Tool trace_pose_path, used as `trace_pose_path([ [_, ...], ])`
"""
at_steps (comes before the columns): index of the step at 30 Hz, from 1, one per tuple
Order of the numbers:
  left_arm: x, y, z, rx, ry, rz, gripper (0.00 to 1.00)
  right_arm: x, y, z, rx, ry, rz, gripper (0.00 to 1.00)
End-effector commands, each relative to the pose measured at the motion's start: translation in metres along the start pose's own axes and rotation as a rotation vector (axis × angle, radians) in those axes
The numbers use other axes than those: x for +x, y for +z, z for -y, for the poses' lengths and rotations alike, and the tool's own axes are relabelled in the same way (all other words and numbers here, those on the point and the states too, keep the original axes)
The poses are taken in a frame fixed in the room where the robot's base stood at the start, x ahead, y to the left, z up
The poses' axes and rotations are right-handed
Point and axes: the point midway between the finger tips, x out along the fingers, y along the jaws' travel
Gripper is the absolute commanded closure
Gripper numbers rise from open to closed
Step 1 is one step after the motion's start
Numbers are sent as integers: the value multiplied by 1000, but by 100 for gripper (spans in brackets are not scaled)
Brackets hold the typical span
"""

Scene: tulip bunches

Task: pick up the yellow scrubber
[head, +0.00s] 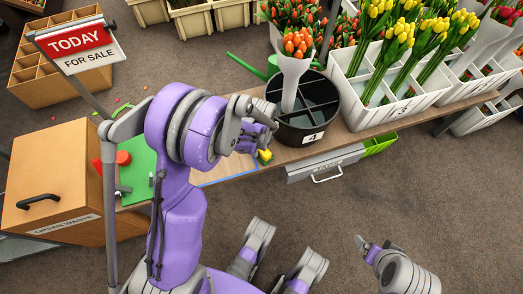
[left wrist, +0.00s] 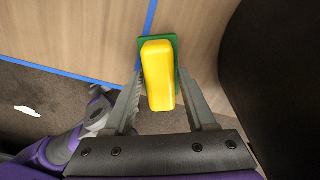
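The yellow scrubber (head: 265,157) is a yellow block on a green pad, lying near the front edge of the wooden counter beside the black bucket. In the left wrist view the scrubber (left wrist: 159,75) lies between the two fingers of my left gripper (left wrist: 160,92). These fingers are open, one on each side, with a visible gap at least on the right. In the head view my left gripper (head: 263,138) is just above the scrubber and partly hides it. My right gripper (head: 372,245) is low at the right, away from the counter; its finger gap is unclear.
The black bucket (head: 303,132), marked 4, holds orange tulips and stands close right of the scrubber. White crates (head: 385,111) of tulips stand farther right. Blue tape (left wrist: 75,72) runs along the counter. A green mat (head: 139,160) and wooden green-waste box (head: 62,170) are at left.

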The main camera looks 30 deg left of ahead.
Motion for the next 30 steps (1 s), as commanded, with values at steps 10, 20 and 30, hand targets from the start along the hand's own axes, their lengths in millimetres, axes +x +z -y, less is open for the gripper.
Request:
trace_pose_path([
  [10, 0, 0, 0, 0, 0, 0, 100, 0, 0, 0, 0, 0, 0, 9],
  [20, -6, 0, 0, 0, 0, 0, 100, -2, -1, 0, 0, 0, -1, 9],
  [30, -71, 0, 0, 0, -1, 1, 100, -27, -7, 0, 0, 0, -8, 9],
])
